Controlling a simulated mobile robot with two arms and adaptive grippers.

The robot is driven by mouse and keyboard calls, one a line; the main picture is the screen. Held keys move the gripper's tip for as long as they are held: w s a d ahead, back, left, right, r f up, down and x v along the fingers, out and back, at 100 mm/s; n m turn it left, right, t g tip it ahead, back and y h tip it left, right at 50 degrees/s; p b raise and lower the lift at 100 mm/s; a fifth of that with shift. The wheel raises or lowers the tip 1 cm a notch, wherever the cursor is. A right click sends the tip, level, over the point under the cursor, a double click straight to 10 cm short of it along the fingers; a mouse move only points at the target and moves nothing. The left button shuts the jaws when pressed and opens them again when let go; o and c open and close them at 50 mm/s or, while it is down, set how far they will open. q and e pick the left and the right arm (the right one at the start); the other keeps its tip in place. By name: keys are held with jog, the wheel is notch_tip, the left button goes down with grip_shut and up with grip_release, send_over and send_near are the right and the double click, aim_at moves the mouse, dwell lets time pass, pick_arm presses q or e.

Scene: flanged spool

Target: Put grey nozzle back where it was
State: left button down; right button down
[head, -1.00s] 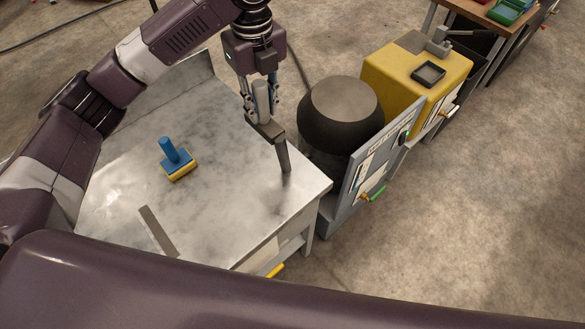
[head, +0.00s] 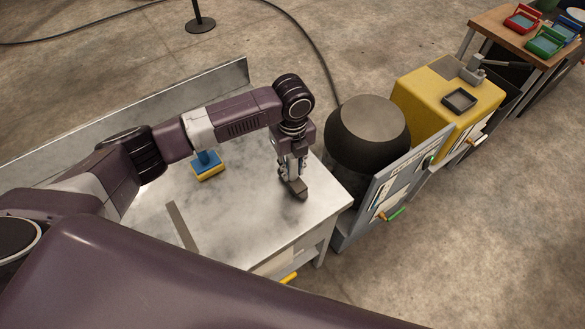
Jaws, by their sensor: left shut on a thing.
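My left gripper (head: 291,174) is shut on the grey nozzle (head: 297,189) near the right end of the metal-topped table (head: 245,220). The nozzle's dark grey lower part shows below the fingers, pointing down toward the tabletop. Its upper part is mostly hidden by the fingers. I cannot tell whether its tip touches the table. My right gripper is not in view.
A blue-handled brush with a yellow base (head: 208,172) and a flat grey strip (head: 182,225) lie on the table. A large black round-sided drum (head: 367,135) stands beyond the right edge, beside a grey panel (head: 385,200) and a yellow cabinet (head: 430,95).

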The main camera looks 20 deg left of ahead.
pick_arm(q)
jog(key=shift+f, duration=0.45)
jog(key=c, duration=1.8)
grip_release()
jog(key=shift+f, duration=0.15)
jog(key=shift+c, duration=0.2)
jog(key=shift+o, duration=0.9)
jog(key=shift+r, duration=0.25)
notch_tip(320, 180, up, 10)
jog(key=shift+r+b, duration=0.25)
jog(key=shift+b, duration=0.65)
jog(key=shift+r, duration=0.7)
